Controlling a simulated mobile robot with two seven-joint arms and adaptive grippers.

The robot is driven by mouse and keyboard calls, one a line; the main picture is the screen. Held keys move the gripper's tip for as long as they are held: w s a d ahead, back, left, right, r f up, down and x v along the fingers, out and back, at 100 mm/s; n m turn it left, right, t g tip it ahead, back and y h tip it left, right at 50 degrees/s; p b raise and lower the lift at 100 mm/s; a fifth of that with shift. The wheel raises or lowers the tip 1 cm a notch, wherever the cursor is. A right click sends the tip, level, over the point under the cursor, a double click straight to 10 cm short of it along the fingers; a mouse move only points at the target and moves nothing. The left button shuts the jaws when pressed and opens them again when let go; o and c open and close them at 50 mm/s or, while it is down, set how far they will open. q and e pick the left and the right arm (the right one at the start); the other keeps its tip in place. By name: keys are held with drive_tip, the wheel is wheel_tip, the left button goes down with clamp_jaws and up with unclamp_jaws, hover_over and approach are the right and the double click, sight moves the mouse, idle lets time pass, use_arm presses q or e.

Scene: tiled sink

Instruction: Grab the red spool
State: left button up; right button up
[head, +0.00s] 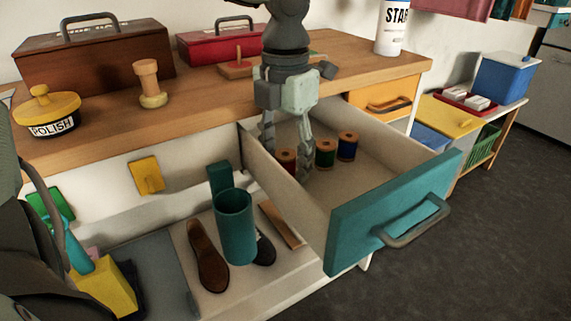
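The red spool (287,161) has wooden ends and stands in the open drawer with the teal front (385,215). A green spool (326,153) and a blue spool (347,146) stand to its right in the same drawer. My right gripper (286,160) reaches down from above into the drawer, its fingers pointing down. It is open, with one finger on each side of the red spool in this view. The right finger partly covers the spool's edge. I cannot tell whether either finger touches it. My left gripper is not visible.
The wooden counter (210,95) behind the drawer bears a brown toolbox (95,60), a red toolbox (222,45), a polish tin (47,112) and a white bottle (393,27). A teal cup (235,228) and a shoe sole (207,258) are left of the drawer.

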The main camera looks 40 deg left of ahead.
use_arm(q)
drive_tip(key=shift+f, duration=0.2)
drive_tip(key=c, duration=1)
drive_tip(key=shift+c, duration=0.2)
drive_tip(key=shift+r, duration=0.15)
